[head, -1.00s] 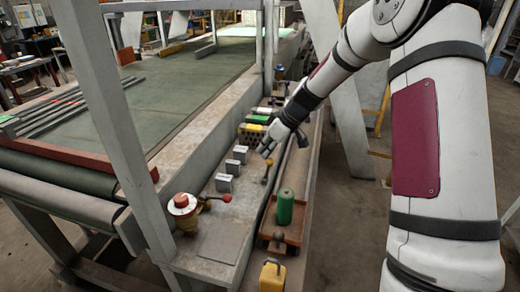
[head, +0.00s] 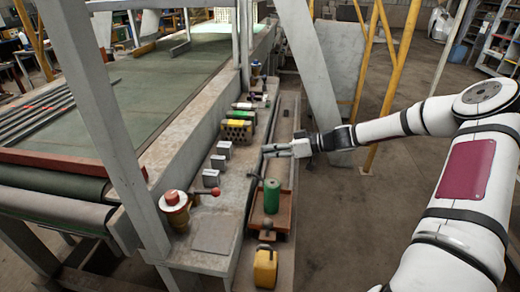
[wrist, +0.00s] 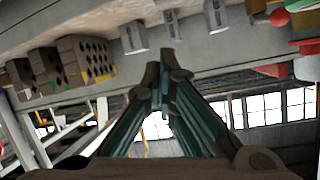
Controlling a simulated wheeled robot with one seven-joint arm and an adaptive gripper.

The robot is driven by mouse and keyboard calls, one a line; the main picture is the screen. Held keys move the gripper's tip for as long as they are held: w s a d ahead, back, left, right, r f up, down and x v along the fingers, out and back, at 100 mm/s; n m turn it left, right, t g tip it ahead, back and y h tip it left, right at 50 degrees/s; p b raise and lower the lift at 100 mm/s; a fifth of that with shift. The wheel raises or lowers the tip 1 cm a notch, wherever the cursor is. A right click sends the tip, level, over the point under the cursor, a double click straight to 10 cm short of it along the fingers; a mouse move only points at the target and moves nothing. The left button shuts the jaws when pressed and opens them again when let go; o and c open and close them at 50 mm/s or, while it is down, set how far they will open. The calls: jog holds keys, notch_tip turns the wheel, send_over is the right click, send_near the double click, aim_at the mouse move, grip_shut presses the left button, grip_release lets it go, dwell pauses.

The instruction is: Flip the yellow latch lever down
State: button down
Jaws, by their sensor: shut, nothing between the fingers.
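My gripper (head: 268,151) is shut and empty, reaching in from the right over the bench ledge. In the wrist view its fingertips (wrist: 167,72) are together. I cannot clearly make out the yellow latch lever; the small lever seen earlier near the gripper is hidden or too small to tell now. A yellow block with a dark top (head: 265,268) stands at the near end of the ledge, well apart from my gripper. A lever with a red knob (head: 215,192) sits to the near left, beside a red-topped brass fitting (head: 174,208).
A green cylinder (head: 271,196) stands in a rusty red tray (head: 284,212) just nearer than my gripper. A slanted post (head: 318,80) rises behind.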

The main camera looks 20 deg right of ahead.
notch_tip(320, 180, down, 3)
jog(key=s+d+t+y+b, duration=0.1)
jog(key=d+t+y+b, duration=0.1)
jog(key=y, duration=0.1)
jog(key=t+y+b, duration=0.2)
jog(key=b, duration=0.1)
send_near(260, 179)
jog(key=shift+m, duration=0.3)
jog(key=shift+w+a+r, duration=0.1)
jog(key=shift+w+r, duration=0.2)
jog(key=shift+w, duration=0.35)
jog(key=shift+w+r, duration=0.35)
jog(key=shift+w, duration=0.3)
jog(key=shift+w+a+r, duration=0.1)
jog(key=shift+w+r, duration=0.2)
jog(key=shift+w, duration=0.35)
jog(key=shift+f, duration=0.1)
